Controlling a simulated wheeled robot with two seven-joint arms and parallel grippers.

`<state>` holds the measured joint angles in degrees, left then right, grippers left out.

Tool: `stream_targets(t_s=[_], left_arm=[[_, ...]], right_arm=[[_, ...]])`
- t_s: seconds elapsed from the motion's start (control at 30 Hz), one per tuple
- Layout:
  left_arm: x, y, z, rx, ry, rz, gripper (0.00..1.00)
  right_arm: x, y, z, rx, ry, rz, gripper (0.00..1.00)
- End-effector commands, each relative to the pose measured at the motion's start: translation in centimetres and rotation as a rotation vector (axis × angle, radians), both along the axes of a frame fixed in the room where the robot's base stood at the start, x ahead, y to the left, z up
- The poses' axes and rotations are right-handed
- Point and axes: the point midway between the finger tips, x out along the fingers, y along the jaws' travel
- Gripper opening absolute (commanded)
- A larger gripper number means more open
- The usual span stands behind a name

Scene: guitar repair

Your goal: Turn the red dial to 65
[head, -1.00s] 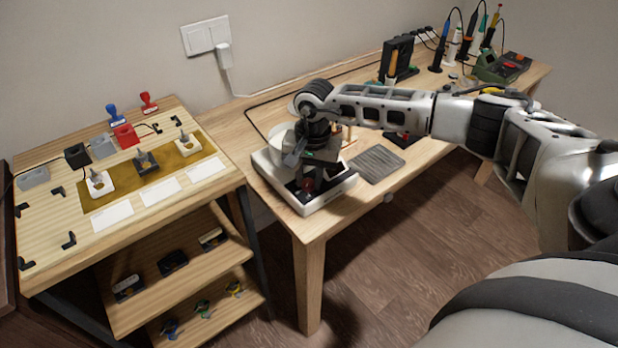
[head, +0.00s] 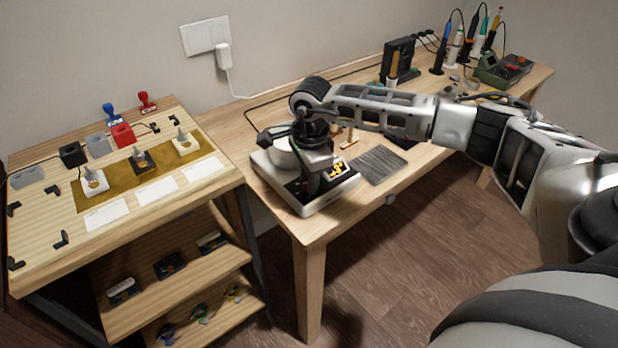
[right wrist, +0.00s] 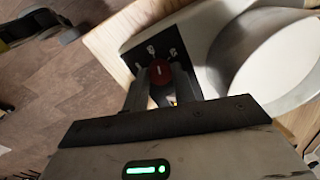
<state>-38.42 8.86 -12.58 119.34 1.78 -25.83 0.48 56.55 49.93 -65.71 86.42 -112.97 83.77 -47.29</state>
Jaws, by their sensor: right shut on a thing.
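The white device (head: 312,203) with a black front panel stands at the near left corner of the right table. A display on its panel (head: 337,171) glows yellow-orange in the head view, but its reading is not legible. In the right wrist view the red dial (right wrist: 160,72) sits on the black panel. My right gripper (right wrist: 164,88) is shut on the red dial, a finger on each side of it. In the head view my right gripper (head: 312,180) points down over the panel and hides the dial. My left gripper is not in view.
A round white pot (head: 283,152) sits on the device behind my gripper. A grey ribbed mat (head: 379,166) lies to the right. The wooden stand (head: 60,228) on the left holds stamps, blocks and cards. Tools stand at the table's far end.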

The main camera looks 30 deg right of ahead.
Motion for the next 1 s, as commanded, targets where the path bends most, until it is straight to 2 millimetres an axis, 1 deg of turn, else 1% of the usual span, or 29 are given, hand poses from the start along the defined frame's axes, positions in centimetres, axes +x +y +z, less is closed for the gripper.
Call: stream_targets(t_s=[0.33,0.6,0.8,1.0], left_arm=[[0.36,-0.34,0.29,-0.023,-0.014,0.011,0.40],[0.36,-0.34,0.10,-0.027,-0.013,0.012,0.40],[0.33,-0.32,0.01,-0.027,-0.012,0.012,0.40],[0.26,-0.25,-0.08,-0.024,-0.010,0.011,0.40]], right_arm=[[0.17,-0.01,0.14,-0.001,-0.006,-0.331,0.04],[0.22,-0.04,0.19,-0.002,-0.006,-0.573,0.04],[0.24,-0.02,0.21,-0.002,-0.006,-0.714,0.04],[0.24,0.00,0.22,-0.001,-0.006,-0.807,0.04]])
